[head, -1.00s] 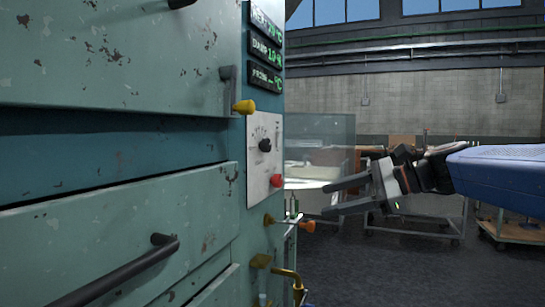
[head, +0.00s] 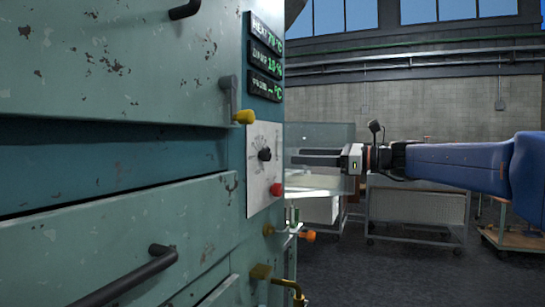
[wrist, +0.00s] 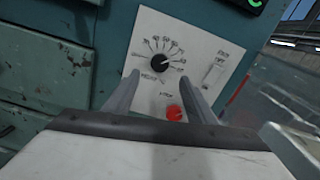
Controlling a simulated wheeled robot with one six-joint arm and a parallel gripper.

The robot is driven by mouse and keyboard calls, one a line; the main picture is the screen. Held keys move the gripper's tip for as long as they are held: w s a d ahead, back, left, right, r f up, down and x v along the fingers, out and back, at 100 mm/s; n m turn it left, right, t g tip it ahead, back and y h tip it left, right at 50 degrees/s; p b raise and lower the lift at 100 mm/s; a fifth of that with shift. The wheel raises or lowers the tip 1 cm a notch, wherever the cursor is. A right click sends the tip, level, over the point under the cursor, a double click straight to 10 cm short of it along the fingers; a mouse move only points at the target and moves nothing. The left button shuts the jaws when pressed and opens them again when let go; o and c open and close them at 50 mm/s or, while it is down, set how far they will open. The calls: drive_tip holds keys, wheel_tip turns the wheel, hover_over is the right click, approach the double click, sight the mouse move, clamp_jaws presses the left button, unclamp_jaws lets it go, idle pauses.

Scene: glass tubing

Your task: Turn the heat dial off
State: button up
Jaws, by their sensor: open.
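The heat dial (head: 264,154) is a black round knob with a white pointer on a white panel on the side of the green cabinet. In the wrist view the dial (wrist: 163,62) sits within a printed ring of numbers. My gripper (head: 293,157) is level in front of the panel, its fingers pointing at the dial and apart from it. In the wrist view my gripper's two fingers (wrist: 160,76) are spread and empty, with the dial seen between and just beyond their tips. The exact pointer reading is too small to tell.
A red button (wrist: 174,113) sits below the dial, and a switch (wrist: 215,72) to its right. A yellow-ended lever (head: 244,116) sticks out above the panel; an orange knob (head: 309,236) and brass pipe (head: 285,284) are below. Displays (head: 266,55) are above. Carts stand behind.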

sight(269, 155)
drive_tip(key=x, duration=1)
drive_tip(key=shift+a, duration=0.15)
drive_tip(key=shift+c, duration=0.2)
drive_tip(key=c, duration=1)
